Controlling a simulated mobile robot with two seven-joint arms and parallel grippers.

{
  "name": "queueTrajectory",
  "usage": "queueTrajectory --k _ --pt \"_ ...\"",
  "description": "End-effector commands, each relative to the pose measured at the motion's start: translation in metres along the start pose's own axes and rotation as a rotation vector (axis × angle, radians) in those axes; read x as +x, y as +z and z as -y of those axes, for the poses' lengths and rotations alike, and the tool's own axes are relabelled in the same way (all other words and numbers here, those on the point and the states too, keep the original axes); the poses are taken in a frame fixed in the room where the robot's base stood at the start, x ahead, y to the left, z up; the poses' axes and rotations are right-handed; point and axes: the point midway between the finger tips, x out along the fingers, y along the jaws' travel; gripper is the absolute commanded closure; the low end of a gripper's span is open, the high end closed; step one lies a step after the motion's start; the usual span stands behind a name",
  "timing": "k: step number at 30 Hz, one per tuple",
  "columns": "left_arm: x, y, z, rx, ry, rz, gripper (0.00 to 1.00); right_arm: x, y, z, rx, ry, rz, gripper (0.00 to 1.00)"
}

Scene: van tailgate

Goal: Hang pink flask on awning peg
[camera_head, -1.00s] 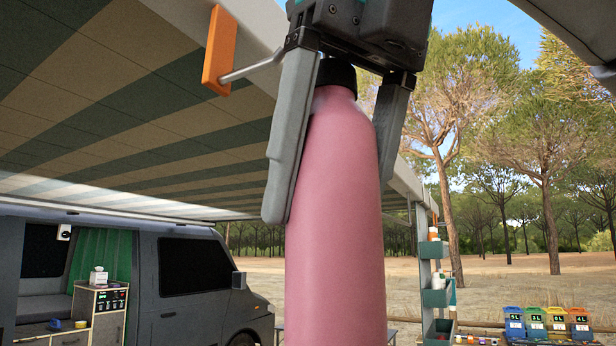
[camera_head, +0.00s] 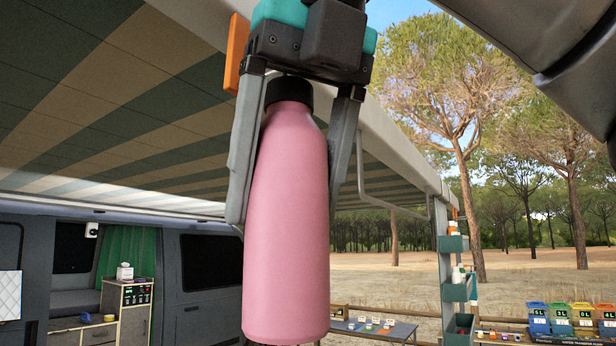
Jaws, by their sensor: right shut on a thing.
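The pink flask (camera_head: 287,230) hangs upright from my right gripper (camera_head: 290,190) in the middle of the head view. The gripper is shut around its shoulder and black cap, one finger on each side. An orange plate (camera_head: 236,52) on the awning's edge beam shows just left of the gripper and is partly behind it. The peg rod at the plate is hidden by the gripper. A thin pale bent rod (camera_head: 362,175) hangs under the awning beam, right of the flask. My left gripper is not in view.
The striped awning (camera_head: 110,120) spreads overhead at left. The van (camera_head: 200,285) stands behind with a cabinet (camera_head: 127,310). A low table (camera_head: 375,327), a green-tray rack (camera_head: 455,290) and several coloured bins (camera_head: 560,318) stand at right.

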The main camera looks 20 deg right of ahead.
Motion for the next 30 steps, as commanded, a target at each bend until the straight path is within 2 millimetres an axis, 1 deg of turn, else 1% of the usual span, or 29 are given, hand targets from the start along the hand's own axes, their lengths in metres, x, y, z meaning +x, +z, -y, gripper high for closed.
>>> queueTrajectory --k 6,13,19,30 --pt "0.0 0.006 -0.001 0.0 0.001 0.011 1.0 0.007 0.01 -0.007 -0.001 0.001 0.0 1.0" --pt "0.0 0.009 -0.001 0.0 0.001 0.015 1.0 0.015 0.015 -0.012 -0.001 0.001 -0.001 1.0" --pt "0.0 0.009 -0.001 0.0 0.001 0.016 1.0 0.019 0.017 -0.013 -0.001 0.0 -0.003 1.0" --pt "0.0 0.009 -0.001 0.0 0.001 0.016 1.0 0.021 0.017 -0.013 -0.002 -0.004 -0.008 1.0"
